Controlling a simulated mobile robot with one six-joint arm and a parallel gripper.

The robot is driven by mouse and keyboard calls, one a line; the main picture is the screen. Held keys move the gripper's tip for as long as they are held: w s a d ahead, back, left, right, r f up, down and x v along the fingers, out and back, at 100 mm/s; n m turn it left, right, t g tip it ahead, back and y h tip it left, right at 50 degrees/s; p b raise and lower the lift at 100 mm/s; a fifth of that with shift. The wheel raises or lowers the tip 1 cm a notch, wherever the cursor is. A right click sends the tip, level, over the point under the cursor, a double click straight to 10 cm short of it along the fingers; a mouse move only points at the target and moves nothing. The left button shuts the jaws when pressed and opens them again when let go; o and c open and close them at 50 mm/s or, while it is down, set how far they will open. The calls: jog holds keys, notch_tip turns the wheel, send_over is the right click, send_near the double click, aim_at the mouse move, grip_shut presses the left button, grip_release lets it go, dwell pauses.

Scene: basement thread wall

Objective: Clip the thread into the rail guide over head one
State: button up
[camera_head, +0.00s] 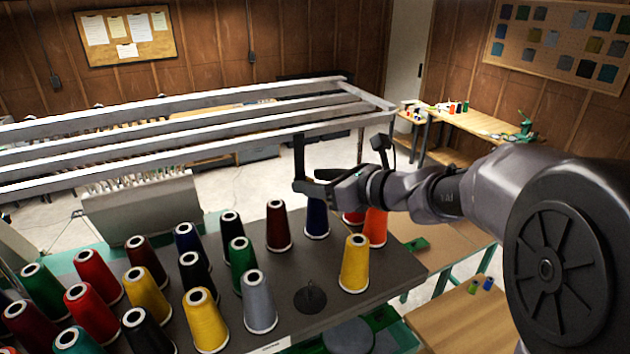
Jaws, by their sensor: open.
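The grey metal rail frame (200,128), made of long parallel bars, spans the left and middle of the view above the cones. I cannot make out a single guide on it or a strand of thread. A pale machine head (140,208) with a row of small parts along its top stands below the frame at left. My gripper (308,178) is open, with nothing visible between its fingers. It is near the right part of the frame, above a dark blue thread cone (316,218). Whether it touches the frame or cone I cannot tell.
Several coloured thread cones stand on a dark rack (385,275), including a yellow one (355,264) and an orange one (375,227). An empty pin base (310,296) is near the front. A wooden bench (470,121) is at back right. Pale floor lies behind the rack.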

jog(key=shift+s, duration=0.1)
jog(key=b+v, duration=0.2)
jog(key=v, duration=1.4)
jog(key=s+a+f+n+g+h+b, duration=0.1)
jog(key=s+a+f+n+g+b, duration=0.2)
jog(key=f+b, duration=0.45)
jog(key=s+a+f+n+h+b, duration=0.15)
jog(key=s+f+n+b, duration=0.3)
jog(key=f, duration=0.55)
jog(key=s+a+f+n+g+h+b, duration=0.1)
jog(key=s+a+f+n+g+b, duration=0.2)
jog(key=f+b, duration=0.5)
jog(key=s+d+f+n+h+b, duration=0.1)
jog(key=s+f+n+b, duration=0.2)
jog(key=f, duration=0.4)
jog(key=s+d+f+n+t+h+b, duration=0.1)
jog(key=s+f+n+h+b, duration=0.1)
jog(key=f+n+b, duration=0.3)
jog(key=s+d+f+n+h+b, duration=0.1)
jog(key=s+f+n+b, duration=0.3)
jog(key=f, duration=0.6)
jog(key=s+h+b, duration=0.1)
jog(key=b, duration=0.1)
jog(key=shift+d+f+b, duration=0.2)
jog(key=shift+f+b, duration=0.1)
jog(key=shift+f, duration=0.1)
jog(key=shift+s+a, duration=0.1)
jog(key=shift+s, duration=0.05)
